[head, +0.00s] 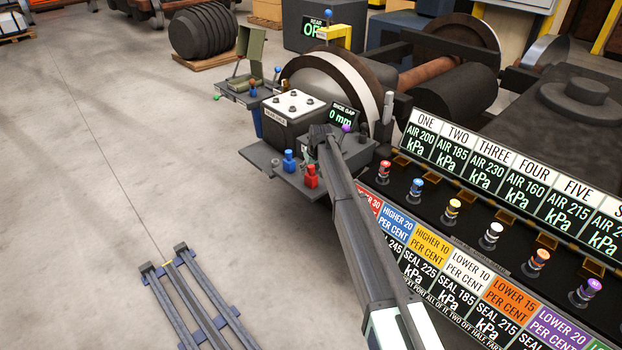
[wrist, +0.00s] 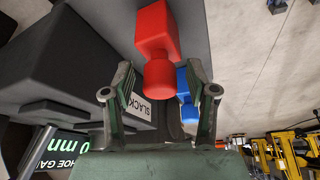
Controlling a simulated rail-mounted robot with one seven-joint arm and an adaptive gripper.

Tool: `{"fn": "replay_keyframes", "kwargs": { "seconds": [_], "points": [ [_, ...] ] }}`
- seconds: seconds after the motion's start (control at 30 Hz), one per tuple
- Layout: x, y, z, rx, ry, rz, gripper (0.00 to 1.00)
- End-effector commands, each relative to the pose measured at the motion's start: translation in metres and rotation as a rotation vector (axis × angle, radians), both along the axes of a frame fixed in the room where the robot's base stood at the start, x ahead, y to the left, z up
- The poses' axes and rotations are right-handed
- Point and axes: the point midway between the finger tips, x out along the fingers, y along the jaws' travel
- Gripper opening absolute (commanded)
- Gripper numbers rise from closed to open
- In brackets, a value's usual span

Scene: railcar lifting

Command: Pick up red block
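The red block (head: 311,178) stands on a grey shelf beside a blue block (head: 289,161) in the head view. In the wrist view the red block (wrist: 156,32) has a squarish body and a rounded knob facing my gripper. My gripper (wrist: 160,78) is open, with one finger on each side of the knob and visible gaps between. The blue block (wrist: 184,84) shows partly behind the right finger. In the head view my gripper (head: 321,138) is small and dark, just above the red block; its fingers are hard to make out there.
A white-topped box (head: 294,104) and a "SHOE GAP" display (head: 343,114) reading 0 mm stand close behind the shelf. A panel of coloured knobs and pressure signs (head: 490,235) fills the right. The floor (head: 110,150) at left is mostly clear, with a rail frame (head: 190,300).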

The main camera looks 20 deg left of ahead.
Motion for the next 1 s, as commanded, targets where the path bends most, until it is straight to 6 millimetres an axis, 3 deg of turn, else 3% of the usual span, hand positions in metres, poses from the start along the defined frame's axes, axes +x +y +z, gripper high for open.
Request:
{"fn": "replay_keyframes", "kwargs": {
  "seconds": [0.03, 0.13, 0.67, 0.87, 1.0],
  "points": [
    [0.0, 0.0, 0.0, 0.0, 0.0, 0.0, 0.35],
    [0.0, 0.0, 0.0, 0.0, 0.0, 0.0, 0.0],
    [0.0, 0.0, 0.007, 0.0, 0.0, 0.0, 0.0],
    [0.0, 0.0, 0.029, 0.001, -0.001, 0.0, 0.0],
    [0.0, 0.0, 0.058, 0.001, -0.001, 0.0, 0.0]
  ]
}}
